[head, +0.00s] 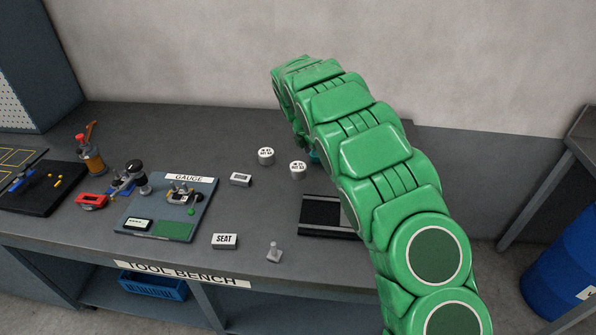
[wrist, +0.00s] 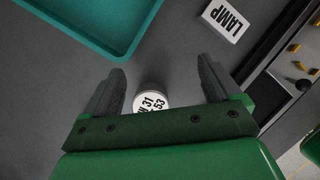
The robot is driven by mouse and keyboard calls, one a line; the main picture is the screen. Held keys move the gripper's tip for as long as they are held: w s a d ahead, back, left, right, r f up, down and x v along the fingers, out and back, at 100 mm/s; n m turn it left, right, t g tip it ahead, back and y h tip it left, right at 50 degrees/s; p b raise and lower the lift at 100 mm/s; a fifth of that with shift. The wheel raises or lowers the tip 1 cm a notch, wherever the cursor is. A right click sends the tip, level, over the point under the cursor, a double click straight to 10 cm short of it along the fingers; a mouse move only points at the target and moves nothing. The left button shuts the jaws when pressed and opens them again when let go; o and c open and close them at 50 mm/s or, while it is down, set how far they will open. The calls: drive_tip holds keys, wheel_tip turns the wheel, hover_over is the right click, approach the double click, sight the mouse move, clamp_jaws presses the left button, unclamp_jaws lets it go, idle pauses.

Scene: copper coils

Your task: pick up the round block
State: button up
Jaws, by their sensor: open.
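In the wrist view a round block (wrist: 152,101), white-topped with black lettering, stands on the dark bench between the two fingers of my gripper (wrist: 161,67). The gripper is open, with a gap on both sides of the block, and its palm bar hides the block's near edge. In the head view two similar round blocks stand near the middle of the bench, a left one (head: 266,156) and a right one (head: 298,169). I cannot tell whether either is the one between my fingers.
In the wrist view a teal tray (wrist: 133,42) lies at upper left and a LAMP sign (wrist: 226,19) at upper right. In the head view the gauge board (head: 205,205), a SEAT block (head: 225,241) and a black tray (head: 321,211) stand on the bench.

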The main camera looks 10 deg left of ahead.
sight(298, 166)
drive_tip(key=a+y, duration=0.1)
drive_tip(key=s+a+r+n+g+y, duration=0.1)
drive_tip(key=a, duration=0.1)
drive_tip(key=a+r+y, duration=0.1)
drive_tip(key=a, duration=0.1)
drive_tip(key=shift+s+a+r+g, duration=0.2)
drive_tip(key=shift+s+a+g, duration=0.05)
drive_tip(key=shift+g, duration=0.05)
drive_tip(key=shift+s+f, duration=0.2)
drive_tip(key=shift+f, duration=3.65)
drive_tip(key=c, duration=1.3)
drive_tip(key=shift+r, duration=0.1)
